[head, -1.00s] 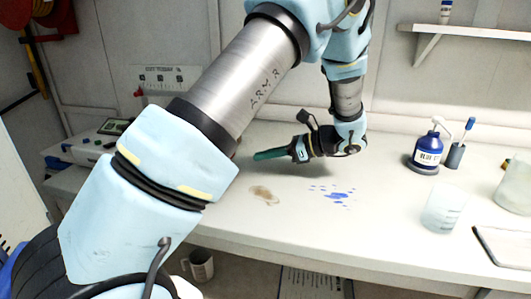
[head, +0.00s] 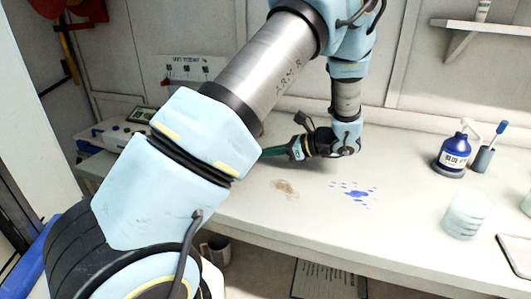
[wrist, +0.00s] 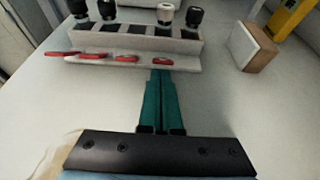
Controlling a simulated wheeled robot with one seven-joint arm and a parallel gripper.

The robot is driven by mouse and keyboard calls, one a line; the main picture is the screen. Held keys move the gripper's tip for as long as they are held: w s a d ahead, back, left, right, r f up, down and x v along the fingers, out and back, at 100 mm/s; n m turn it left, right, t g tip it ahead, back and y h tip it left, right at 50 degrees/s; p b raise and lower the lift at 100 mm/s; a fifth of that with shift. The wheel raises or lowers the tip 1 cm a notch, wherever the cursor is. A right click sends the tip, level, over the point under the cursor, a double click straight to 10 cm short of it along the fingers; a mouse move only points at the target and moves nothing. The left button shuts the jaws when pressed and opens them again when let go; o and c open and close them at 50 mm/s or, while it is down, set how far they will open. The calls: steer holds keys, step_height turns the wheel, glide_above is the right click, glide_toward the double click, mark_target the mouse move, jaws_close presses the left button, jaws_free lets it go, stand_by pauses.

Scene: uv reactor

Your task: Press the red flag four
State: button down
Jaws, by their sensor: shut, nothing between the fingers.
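In the wrist view, several red flags stick out in a row from a pale rack. The rightmost red flag (wrist: 162,61) lies just beyond my fingertips; I cannot tell whether they touch. Another red flag (wrist: 127,59) is just left of it. No flag numbers are readable. My gripper (wrist: 161,75) has two green fingers shut together, with nothing between them. In the head view, my gripper (head: 275,152) points left low over the bench, its tips hidden behind my arm. The rack (wrist: 150,37) carries several dark and light knobs along its back.
A wooden block with a pale face (wrist: 254,45) stands right of the rack. On the bench (head: 320,215) are a blue bottle (head: 452,157) and a clear beaker (head: 466,215) at the right. A brown stain and blue drops mark the otherwise clear middle.

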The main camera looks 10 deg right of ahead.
steer(key=shift+r+p, duration=0.25)
steer(key=shift+p, duration=0.05)
steer(key=shift+w+a+r+g+h+p, duration=0.1)
steer(key=shift+a+r+g+h+p, duration=0.1)
steer(key=shift+r+g+h+p, duration=0.35)
steer(key=shift+h+p, duration=0.25)
steer(key=shift+p, duration=0.05)
steer(key=shift+w+a+r+g+h+p, duration=0.25)
steer(key=shift+a+r+g+h+p, duration=0.2)
steer(key=shift+r+h+p, duration=0.5)
steer(key=shift+w+a+r+p, duration=0.3)
steer(key=shift+w+a+p, duration=0.1)
steer(key=shift+a+p, duration=0.3)
steer(key=shift+r, duration=0.1)
steer(key=shift+r+p, duration=0.65)
steer(key=shift+r, duration=0.05)
